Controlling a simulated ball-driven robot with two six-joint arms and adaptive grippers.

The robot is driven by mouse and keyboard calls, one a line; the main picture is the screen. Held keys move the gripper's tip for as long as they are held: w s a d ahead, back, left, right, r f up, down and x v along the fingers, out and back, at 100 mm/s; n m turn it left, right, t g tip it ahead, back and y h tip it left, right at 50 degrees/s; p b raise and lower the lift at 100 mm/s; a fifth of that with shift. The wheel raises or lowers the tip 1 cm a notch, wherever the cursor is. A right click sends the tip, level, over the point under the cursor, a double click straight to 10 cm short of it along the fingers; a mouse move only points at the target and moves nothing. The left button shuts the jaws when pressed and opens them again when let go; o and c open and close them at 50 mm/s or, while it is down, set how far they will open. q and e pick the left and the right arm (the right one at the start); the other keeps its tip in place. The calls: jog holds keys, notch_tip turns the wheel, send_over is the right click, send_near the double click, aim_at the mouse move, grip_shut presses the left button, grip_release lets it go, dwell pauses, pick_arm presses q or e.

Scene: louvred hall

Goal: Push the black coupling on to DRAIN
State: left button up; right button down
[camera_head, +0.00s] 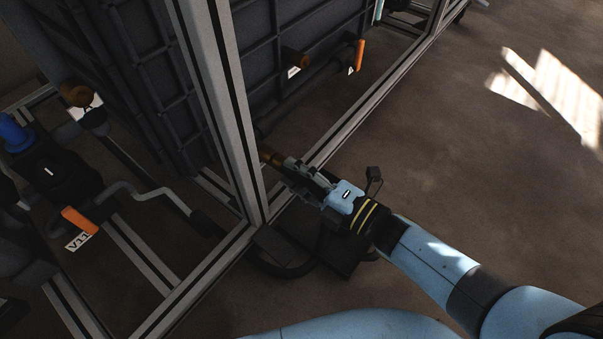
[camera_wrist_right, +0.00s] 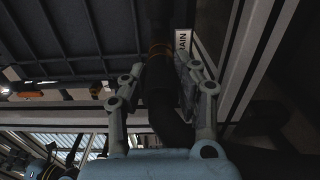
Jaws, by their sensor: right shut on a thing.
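My right gripper (camera_head: 283,164) reaches in beside the upright post, with its fingers shut on the black coupling (camera_wrist_right: 160,90). In the right wrist view the coupling sits between the two fingers, and a black hose bends away below it. A brass-coloured ring (camera_wrist_right: 159,50) shows just beyond the coupling, in line with it, with dark pipe past it. In the head view a brass stub (camera_head: 269,156) shows at the fingertips. A white label (camera_wrist_right: 183,43) beside it reads "AIN", the rest hidden. How far the coupling sits on the stub cannot be told. My left gripper is out of view.
A grey upright post (camera_head: 222,100) stands close left of my gripper, with a low frame rail (camera_head: 370,102) behind. Another brass stub (camera_head: 298,61) and orange handles (camera_head: 359,56) (camera_head: 79,220) are around, one by label V11 (camera_head: 77,242). Open floor lies right.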

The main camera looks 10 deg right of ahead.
aim_at(307, 181)
jog(key=shift+w+a, duration=0.1)
jog(key=c, duration=0.9)
grip_release()
jog(key=shift+v, duration=3.55)
jog(key=v, duration=1.2)
jog(key=shift+f, duration=0.1)
